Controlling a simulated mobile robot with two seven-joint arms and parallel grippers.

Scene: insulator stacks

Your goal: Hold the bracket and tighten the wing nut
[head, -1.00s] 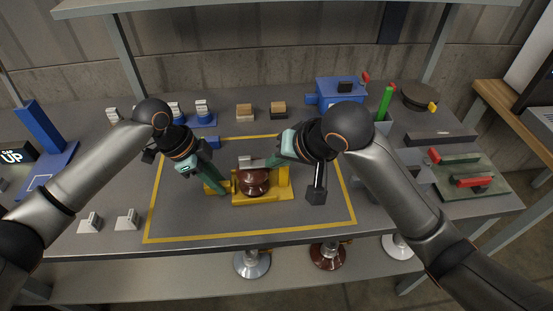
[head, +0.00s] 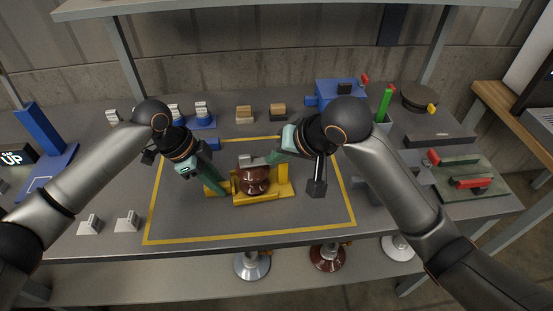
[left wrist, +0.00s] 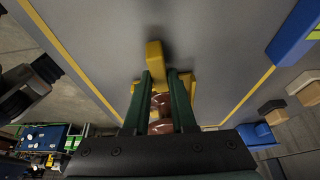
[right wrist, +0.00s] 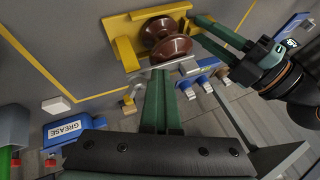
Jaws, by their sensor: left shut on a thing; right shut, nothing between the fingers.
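The yellow bracket (head: 284,181) lies in the middle of the table, with a brown ribbed insulator (head: 254,182) in it. My left gripper (head: 219,188) is shut on the bracket's left end; its green fingers straddle a yellow bar (left wrist: 155,55) in the left wrist view. A grey metal piece (head: 248,160) sits at the insulator's end, also in the right wrist view (right wrist: 183,68); it looks like the wing nut, but its shape is partly hidden. My right gripper (head: 271,158) is shut and empty, its fingertips (right wrist: 160,72) right at the grey piece. I cannot tell whether they touch.
A yellow outline (head: 250,237) surrounds the work area, whose front part is clear. Wooden-topped blocks (head: 245,113) and a blue box (head: 340,92) stand behind. A board with red handles (head: 470,175) lies right. White blocks (head: 127,221) stand left.

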